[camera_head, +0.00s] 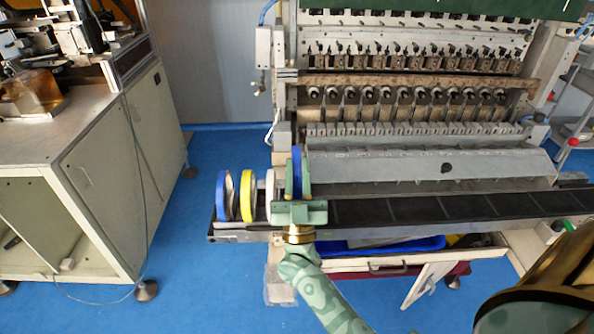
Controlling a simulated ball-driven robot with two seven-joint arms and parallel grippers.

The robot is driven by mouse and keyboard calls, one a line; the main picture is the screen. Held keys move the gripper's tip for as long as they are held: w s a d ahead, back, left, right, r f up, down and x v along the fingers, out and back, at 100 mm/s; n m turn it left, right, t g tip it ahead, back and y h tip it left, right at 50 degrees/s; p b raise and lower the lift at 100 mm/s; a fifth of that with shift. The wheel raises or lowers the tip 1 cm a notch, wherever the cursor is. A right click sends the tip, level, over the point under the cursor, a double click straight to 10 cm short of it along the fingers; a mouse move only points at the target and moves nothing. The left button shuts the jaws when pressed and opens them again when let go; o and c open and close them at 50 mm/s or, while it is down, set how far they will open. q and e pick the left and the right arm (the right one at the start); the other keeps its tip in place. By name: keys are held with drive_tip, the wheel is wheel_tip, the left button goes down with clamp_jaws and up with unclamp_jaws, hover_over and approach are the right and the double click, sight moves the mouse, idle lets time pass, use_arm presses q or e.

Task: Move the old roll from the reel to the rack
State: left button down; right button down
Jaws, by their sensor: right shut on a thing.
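My right gripper (298,202) is shut on a blue roll (297,162), which stands upright and edge-on between its fingers. The gripper covers the lower part of this roll, so I cannot tell whether it touches what is below. To its left, a white roll (270,190), a yellow roll (246,195) and another blue roll (223,196) stand upright in a row at the left end of the dark ledge (400,209). I cannot clearly tell the reel or the rack apart from the machine. My left gripper is not in view.
The coil winder (420,165) fills the back, with a row of spindles above a grey sloped cover. An open drawer with a blue tray (385,245) is under the ledge. A cream cabinet (110,170) stands at left. Blue floor (190,270) lies clear between.

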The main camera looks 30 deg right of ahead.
drive_tip(key=shift+f, duration=0.45)
drive_tip(key=shift+r, duration=0.15)
drive_tip(key=c, duration=1.6)
unclamp_jaws()
